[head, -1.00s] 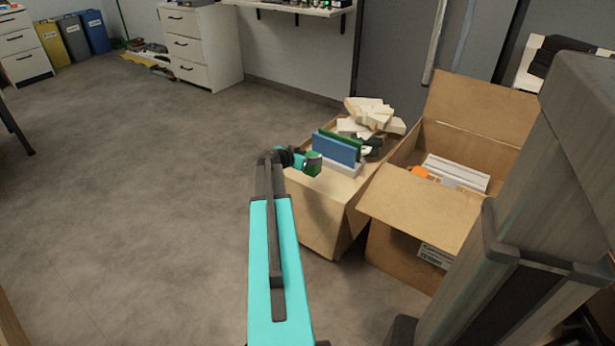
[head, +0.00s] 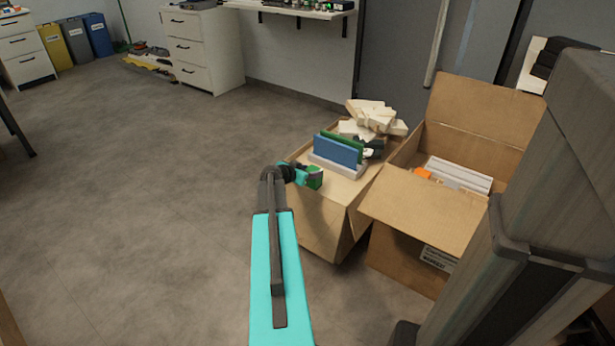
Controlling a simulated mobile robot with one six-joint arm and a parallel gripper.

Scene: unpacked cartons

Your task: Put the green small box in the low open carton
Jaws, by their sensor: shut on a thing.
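The green small box (head: 315,178) is at the tip of my gripper (head: 304,175), which is shut on it. It shows over the near left part of the closed carton's top; I cannot tell whether it touches that top. The low open carton (head: 425,215) stands at the right with its flaps up and out. Inside it are white flat pieces and an orange item. The box is to the left of this carton and outside it. My arm hides part of the gripper.
The closed carton (head: 318,225) bears a holder with a blue panel (head: 338,149) and a green panel, and a pile of pale blocks (head: 372,115). My grey column covers the right side. The floor (head: 130,200) at the left is clear.

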